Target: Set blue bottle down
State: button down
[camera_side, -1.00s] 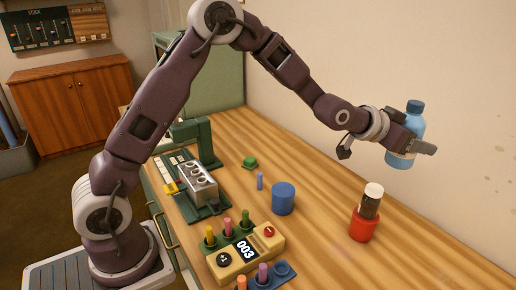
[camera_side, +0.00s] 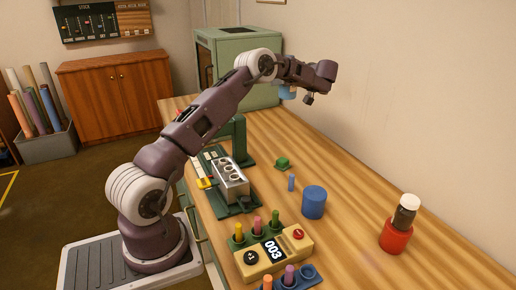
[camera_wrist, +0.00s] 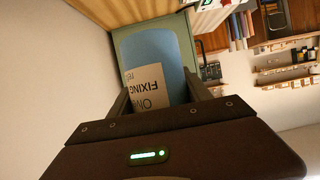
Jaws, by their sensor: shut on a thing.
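In the side view, a light blue part of the bottle (camera_side: 288,92) shows below my wrist, held in the air in front of the green cabinet.
A blue round holder (camera_side: 314,203) stands mid-table. A red holder (camera_side: 395,238) with a dark, white-capped bottle (camera_side: 405,212) stands right. A green piece (camera_side: 283,162), small blue stick (camera_side: 291,183), metal block (camera_side: 231,178) and button box (camera_side: 272,256) are nearby. The back-right tabletop is clear.

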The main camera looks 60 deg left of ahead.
jog(key=s+a+f+n+g, duration=0.4)
jog(key=s+a+f+g, duration=0.15)
jog(key=s, duration=0.45)
jog(key=shift+t+h, duration=0.35)
jog(key=shift+h, duration=0.05)
jog(key=f, duration=1.5)
jog(key=shift+s+d+f, duration=0.1)
jog(key=shift+d+f, duration=0.05)
jog(key=shift+d, duration=0.05)
jog(key=shift+f, duration=0.25)
jog(key=shift+c, duration=2.4)
grip_release()
jog(key=shift+f, duration=0.1)
